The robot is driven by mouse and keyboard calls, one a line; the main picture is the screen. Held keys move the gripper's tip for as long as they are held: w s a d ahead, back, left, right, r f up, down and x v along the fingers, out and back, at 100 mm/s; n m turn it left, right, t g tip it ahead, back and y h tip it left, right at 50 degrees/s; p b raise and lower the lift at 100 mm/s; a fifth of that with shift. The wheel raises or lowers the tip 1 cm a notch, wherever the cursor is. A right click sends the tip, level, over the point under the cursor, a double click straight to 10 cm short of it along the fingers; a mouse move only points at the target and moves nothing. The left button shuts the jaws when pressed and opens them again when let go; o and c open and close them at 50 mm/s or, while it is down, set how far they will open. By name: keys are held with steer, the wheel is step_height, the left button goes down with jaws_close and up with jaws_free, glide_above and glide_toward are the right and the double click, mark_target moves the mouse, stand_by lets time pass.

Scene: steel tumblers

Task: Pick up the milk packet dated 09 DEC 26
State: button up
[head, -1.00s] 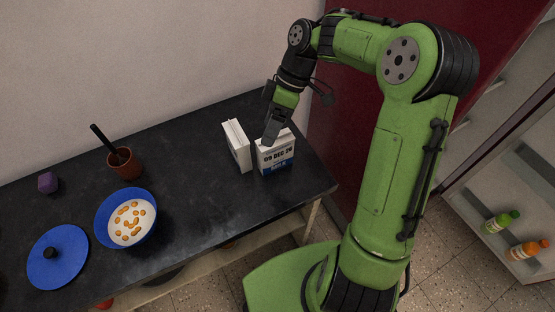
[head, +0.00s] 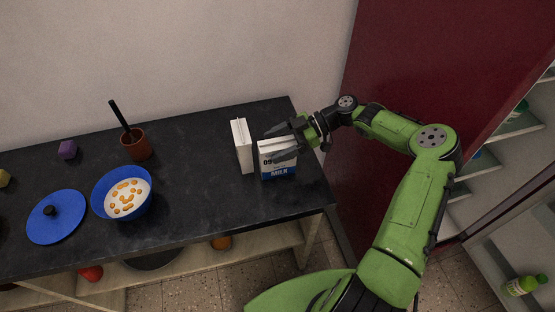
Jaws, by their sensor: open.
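A white and blue milk packet (head: 278,173) stands upright near the right end of the black counter. Its printed date starts with "09"; my gripper hides the rest of it. A second white packet (head: 242,146) stands close on its left, with its narrow side showing and no date readable. My gripper (head: 271,145) is open at the top of the dated packet, its fingers pointing left. One finger is towards the back and the other crosses in front of the packet's upper face. I cannot tell whether they touch it.
The counter (head: 195,185) has free room left of the packets. Further left are a brown cup (head: 138,148) with a black handle in it, a blue bowl (head: 108,187) of food and a blue lid (head: 57,228). A dark red panel (head: 400,85) rises at the right.

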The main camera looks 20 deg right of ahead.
steer(key=shift+a, duration=0.1)
jaws_close()
stand_by(0.4)
